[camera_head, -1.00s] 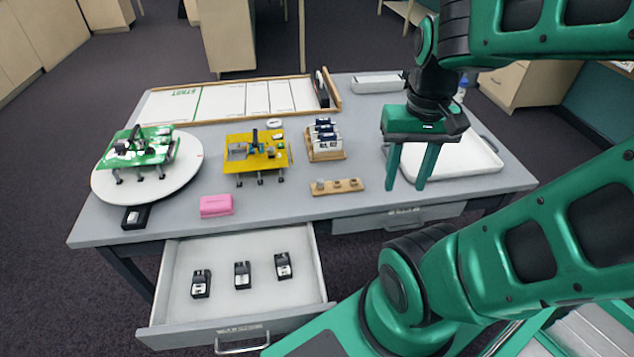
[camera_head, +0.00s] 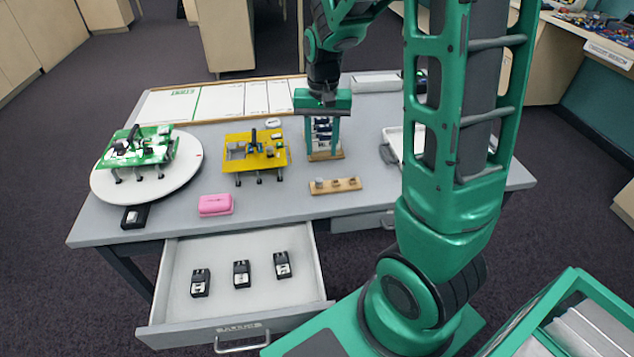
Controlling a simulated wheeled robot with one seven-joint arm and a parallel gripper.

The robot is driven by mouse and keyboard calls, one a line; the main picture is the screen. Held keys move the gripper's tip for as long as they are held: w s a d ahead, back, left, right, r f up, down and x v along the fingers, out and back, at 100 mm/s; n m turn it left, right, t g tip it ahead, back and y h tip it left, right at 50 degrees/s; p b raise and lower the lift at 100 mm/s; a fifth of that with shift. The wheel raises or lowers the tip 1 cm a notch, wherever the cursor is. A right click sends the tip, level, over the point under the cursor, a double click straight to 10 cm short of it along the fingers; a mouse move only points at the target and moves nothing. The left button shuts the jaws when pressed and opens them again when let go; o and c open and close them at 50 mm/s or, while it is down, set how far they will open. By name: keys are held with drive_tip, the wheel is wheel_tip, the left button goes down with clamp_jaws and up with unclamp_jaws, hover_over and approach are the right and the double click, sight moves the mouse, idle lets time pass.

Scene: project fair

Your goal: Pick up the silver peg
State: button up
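A small wooden strip (camera_head: 345,187) lies near the table's front edge, right of the pink block. It bears three small stubby pegs: a left one (camera_head: 319,182), a middle one (camera_head: 337,182) and a right one (camera_head: 353,182). They are greyish and too small for me to tell surely which is silver. My gripper (camera_head: 321,154) points down with its two fingers apart and nothing seen held between them. In the picture it is above and behind the strip, in front of part of the rack of dark-topped items.
The rack (camera_head: 325,157) stands behind the strip. A yellow board on legs (camera_head: 240,165) and a pink block (camera_head: 215,205) are to the left. A green board (camera_head: 160,153) stands on a round white turntable (camera_head: 185,175). The front drawer (camera_head: 200,250) is open with three black devices.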

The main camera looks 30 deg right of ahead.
hover_over(319, 179)
drive_tip(key=f, duration=0.5)
drive_tip(key=shift+d, duration=0.35)
drive_tip(key=shift+a+f, duration=0.2)
drive_tip(key=shift+f, duration=1.15)
drive_tip(key=shift+a+f, duration=0.15)
drive_tip(key=shift+f, duration=1.2)
clamp_jaws()
